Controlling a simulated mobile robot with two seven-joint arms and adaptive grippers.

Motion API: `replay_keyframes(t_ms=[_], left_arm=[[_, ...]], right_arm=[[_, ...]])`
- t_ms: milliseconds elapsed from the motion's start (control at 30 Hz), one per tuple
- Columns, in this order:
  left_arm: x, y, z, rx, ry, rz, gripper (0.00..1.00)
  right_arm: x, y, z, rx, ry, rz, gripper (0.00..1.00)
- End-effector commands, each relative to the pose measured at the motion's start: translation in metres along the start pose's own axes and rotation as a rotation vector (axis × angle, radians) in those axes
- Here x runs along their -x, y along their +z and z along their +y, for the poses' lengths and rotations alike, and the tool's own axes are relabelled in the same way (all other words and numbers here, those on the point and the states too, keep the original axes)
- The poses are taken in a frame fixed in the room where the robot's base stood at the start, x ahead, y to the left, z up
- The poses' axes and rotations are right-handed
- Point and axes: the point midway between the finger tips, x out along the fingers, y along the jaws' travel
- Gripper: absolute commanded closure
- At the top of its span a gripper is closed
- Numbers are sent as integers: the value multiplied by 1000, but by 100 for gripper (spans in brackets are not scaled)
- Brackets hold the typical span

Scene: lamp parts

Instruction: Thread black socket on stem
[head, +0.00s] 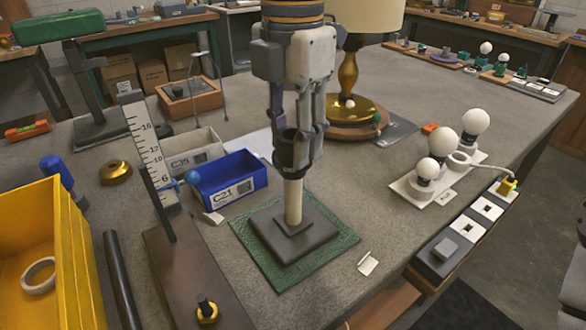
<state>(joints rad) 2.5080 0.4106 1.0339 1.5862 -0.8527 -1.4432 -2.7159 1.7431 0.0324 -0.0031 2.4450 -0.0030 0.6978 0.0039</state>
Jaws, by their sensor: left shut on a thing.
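My left gripper (299,148) points straight down in the middle of the head view. Its fingers are shut on the black socket (290,152), which is partly hidden between them. Directly below is the cream stem (293,200), upright on a dark square base (290,245). The socket's lower end meets or overlaps the stem's top; I cannot tell whether the threads engage. The base lies on a green mat (335,252). My right gripper is not in view.
A blue bin (230,180) and a grey bin (195,150) stand left of the stem. A height gauge (148,150) rises further left. A brass lamp (348,80) stands behind. A white board with bulbs (435,185) is to the right. A yellow crate (75,260) is front left.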

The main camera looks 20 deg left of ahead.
Motion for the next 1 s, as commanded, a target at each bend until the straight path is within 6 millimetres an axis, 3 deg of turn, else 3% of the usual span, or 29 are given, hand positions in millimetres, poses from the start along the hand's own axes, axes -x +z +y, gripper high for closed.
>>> replay_keyframes(t_ms=[100, 200, 400, 433, 500, 533, 1000], left_arm=[[-5, -1, -1, -1, -4, 13, 100], [-8, -1, -1, -260, -10, 18, 100], [-9, 0, -1, -311, -12, 20, 100], [-8, -1, -1, -313, -10, 19, 61], [-7, -1, -1, -311, -8, 18, 45], [-6, -1, -1, -311, -7, 17, 42], [-3, 0, -1, -307, -4, 8, 42]], right_arm=[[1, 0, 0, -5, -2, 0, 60], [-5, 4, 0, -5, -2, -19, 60], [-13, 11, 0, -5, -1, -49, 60], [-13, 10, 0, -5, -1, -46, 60], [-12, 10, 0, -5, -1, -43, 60], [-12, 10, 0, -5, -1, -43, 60], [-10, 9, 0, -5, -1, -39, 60]])
